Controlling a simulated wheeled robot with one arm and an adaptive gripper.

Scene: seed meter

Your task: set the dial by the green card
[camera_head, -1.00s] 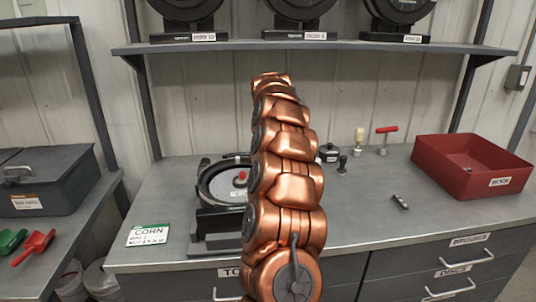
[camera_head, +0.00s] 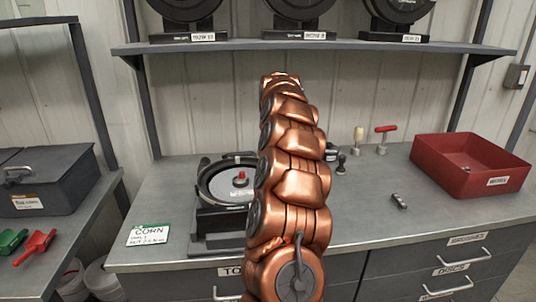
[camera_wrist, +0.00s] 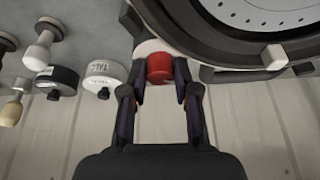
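The green-edged card (camera_head: 149,234) lies on the bench's left part; it reads CORN above smaller lines I cannot read. The black seed meter (camera_head: 220,205) stands right of it, with a pale disc and a red centre knob (camera_head: 240,179). My copper arm hides its right side. In the wrist view, the meter's rim (camera_wrist: 225,50) and holed disc are at upper right. My gripper (camera_wrist: 160,78) has its fingers either side of a red cap (camera_wrist: 160,67) on a pale base beside the rim. I cannot tell whether they touch it. No dial marks are readable.
In the wrist view, a white TALC container (camera_wrist: 103,73) and a dark one (camera_wrist: 58,78) stand left of my gripper. A red bin (camera_head: 470,165) is at the bench's right. A small metal tool (camera_head: 399,201) lies before it. The shelf above holds black units.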

